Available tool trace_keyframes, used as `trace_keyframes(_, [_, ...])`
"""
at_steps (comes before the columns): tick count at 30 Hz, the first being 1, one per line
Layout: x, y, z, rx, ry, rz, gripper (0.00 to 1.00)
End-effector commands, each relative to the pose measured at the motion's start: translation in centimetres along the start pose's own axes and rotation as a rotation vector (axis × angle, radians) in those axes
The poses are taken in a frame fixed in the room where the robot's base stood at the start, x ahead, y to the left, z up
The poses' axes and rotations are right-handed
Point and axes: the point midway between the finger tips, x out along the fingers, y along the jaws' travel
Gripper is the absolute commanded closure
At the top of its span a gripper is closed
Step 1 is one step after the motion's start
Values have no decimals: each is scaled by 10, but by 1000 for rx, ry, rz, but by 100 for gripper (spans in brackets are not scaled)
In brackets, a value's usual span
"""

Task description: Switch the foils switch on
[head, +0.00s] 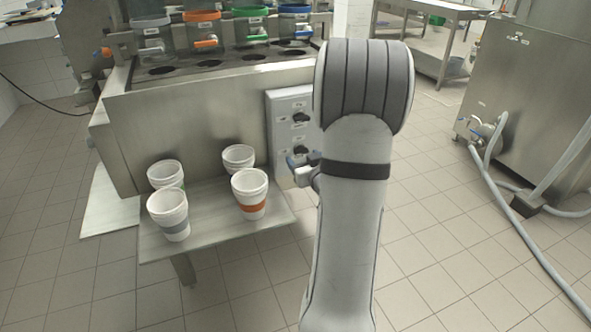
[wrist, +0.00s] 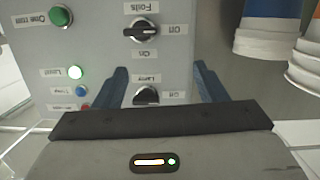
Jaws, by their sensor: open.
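The foils switch (wrist: 147,31) is a black rotary knob on a grey control panel (wrist: 100,22). In the wrist view its handle lies level, with the Off label on its right and the On label below it. The lamp switch (wrist: 146,95) is a similar black knob below it in that view. My gripper (wrist: 163,82) is open and empty, its two blue fingers either side of the lamp switch in the picture, below the foils switch. Contact cannot be told. In the head view my gripper (head: 302,162) is beside the panel (head: 283,108), partly hidden by my arm.
A green button (wrist: 61,16) and several small lights sit left of the switches. Stacked white cups (head: 168,214) stand on a metal shelf (head: 215,228) left of the panel. A hose (head: 530,240) lies on the floor at the right.

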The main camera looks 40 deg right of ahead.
Motion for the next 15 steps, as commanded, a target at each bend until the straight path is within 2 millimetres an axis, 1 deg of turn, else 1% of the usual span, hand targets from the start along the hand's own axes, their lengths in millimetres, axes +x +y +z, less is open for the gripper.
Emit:
trace_keyframes(1, [2, 10, 25, 16, 37, -1, 35])
trace_keyframes(4, [0, 21, 38, 37, 110, -14, 35])
trace_keyframes(8, [-1, 28, 44, 52, 162, -24, 35])
trace_keyframes(10, [3, 29, 43, 54, 172, -27, 35])
trace_keyframes(13, [15, 28, 40, 53, 176, -29, 35])
trace_keyframes(15, [27, 27, 38, 52, 175, -30, 35])
